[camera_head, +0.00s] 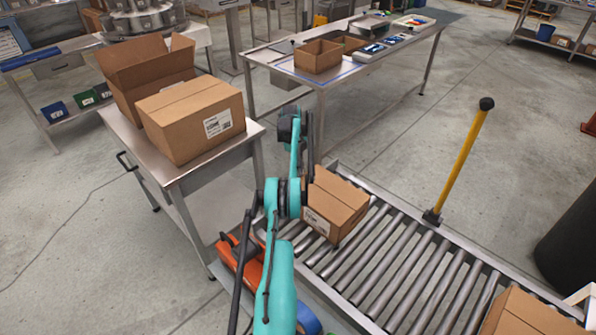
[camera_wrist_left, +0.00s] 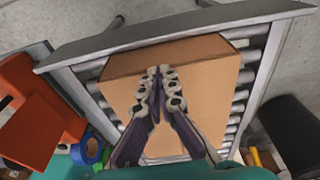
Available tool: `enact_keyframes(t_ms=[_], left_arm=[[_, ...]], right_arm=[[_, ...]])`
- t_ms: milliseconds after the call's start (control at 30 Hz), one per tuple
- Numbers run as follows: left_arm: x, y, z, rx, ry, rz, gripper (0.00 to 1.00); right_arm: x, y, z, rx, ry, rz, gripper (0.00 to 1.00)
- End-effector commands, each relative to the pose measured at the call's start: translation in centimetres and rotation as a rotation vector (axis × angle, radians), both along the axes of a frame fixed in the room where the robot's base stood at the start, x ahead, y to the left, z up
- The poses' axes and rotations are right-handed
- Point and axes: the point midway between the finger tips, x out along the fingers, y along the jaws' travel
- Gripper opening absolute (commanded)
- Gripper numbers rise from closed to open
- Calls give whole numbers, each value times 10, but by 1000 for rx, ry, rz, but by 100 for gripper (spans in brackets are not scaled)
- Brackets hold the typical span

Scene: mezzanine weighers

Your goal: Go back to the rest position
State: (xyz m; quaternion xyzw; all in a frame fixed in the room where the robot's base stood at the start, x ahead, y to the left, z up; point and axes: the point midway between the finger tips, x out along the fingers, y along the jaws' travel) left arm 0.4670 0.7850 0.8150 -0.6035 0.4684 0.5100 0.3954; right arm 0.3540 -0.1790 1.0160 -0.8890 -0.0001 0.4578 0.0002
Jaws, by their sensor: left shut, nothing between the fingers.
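My left arm, teal, comes in from the bottom in the head view and stands beside a closed cardboard box (camera_head: 337,207) on the roller conveyor (camera_head: 385,262). In the left wrist view my left gripper (camera_wrist_left: 159,74) is shut with its fingertips together and nothing between them. The same box (camera_wrist_left: 205,72) lies behind the fingers in that view. I cannot tell whether the fingertips touch it. My right gripper is in neither view.
A steel cart (camera_head: 232,151) at left carries an open box (camera_head: 140,66) and a closed box (camera_head: 195,120). A yellow post (camera_head: 460,160) stands by the conveyor. Another box (camera_head: 525,316) is at the lower right. A worktable (camera_head: 300,75) stands behind. An orange object (camera_head: 243,262) lies low beside my arm.

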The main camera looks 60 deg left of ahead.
Motion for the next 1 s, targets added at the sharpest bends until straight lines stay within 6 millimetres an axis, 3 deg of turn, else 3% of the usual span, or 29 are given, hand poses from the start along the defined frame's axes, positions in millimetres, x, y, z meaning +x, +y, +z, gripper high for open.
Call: enact_keyframes(t_ms=[433,567,667,767,900,1000], left_arm=[[-3,5,2,1,0,1,0],[10,-3,16,10,0,22,0],[36,-22,45,33,1,74,0],[68,-57,86,66,-8,159,0],[103,-118,143,106,-31,291,0],[118,-168,180,124,-58,385,0]], right_arm=[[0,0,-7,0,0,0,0],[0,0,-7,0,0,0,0],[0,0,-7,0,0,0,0],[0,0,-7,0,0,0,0],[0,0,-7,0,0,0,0],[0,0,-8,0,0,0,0]])
